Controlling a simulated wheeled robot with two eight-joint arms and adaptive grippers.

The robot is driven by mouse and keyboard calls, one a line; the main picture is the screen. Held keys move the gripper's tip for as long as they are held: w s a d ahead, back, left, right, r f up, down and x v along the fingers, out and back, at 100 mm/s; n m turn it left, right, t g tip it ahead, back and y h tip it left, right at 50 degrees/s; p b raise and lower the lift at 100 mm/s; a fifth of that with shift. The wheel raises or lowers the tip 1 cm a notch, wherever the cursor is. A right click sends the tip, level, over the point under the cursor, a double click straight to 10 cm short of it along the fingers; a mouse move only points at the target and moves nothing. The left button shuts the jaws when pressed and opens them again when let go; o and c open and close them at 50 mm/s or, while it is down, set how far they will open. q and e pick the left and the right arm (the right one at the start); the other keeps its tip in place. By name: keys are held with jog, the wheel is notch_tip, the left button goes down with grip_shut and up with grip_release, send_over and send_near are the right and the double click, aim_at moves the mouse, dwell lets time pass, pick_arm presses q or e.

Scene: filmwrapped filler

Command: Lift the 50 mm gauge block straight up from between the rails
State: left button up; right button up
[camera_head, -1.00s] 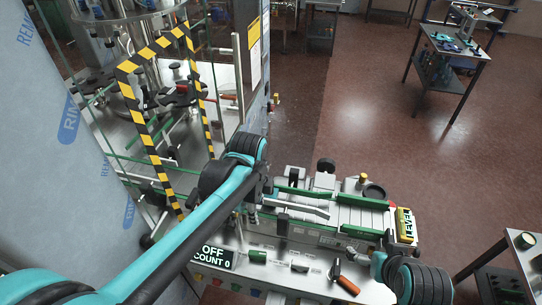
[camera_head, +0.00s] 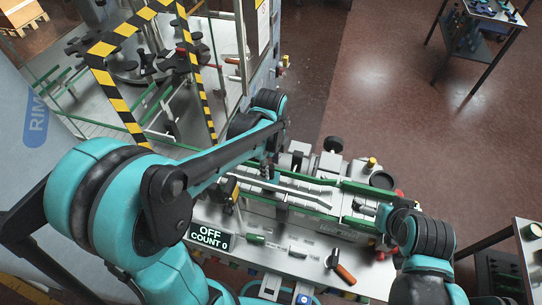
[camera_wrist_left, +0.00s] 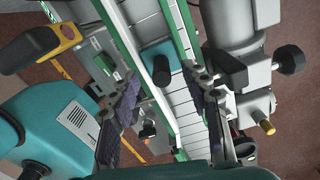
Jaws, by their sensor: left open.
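A dark teal block (camera_wrist_left: 156,63), which appears to be the gauge block, sits between the two green rails (camera_wrist_left: 181,30) of the conveyor in the left wrist view. My left gripper (camera_wrist_left: 165,125) is open, its two dark fingers spread on either side of the conveyor. The block shows beyond the fingertips, toward the top of that view, and nothing is held. In the head view my left gripper (camera_head: 268,172) is over the left part of the conveyor, and I cannot make out the block there. My right gripper (camera_head: 384,214) is by the conveyor's right end; its fingers are unclear.
An "OFF COUNT 0" display (camera_head: 210,237) stands at the front left. An orange-handled tool (camera_head: 342,268) lies on the bench front. A yellow-black striped frame (camera_head: 120,80) rises at the left. A black knob (camera_wrist_left: 288,59) and metal housings flank the rails.

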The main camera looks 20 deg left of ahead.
pick_arm(q)
jog(key=shift+w+f, duration=0.25)
jog(key=shift+f, duration=0.9)
jog(key=shift+s+f, duration=0.1)
jog(key=shift+f, duration=0.2)
grip_shut()
jog(key=c, duration=0.6)
grip_release()
jog(key=shift+c, duration=0.2)
grip_shut()
jog(key=shift+r+p, duration=0.65)
jog(key=shift+r, duration=0.5)
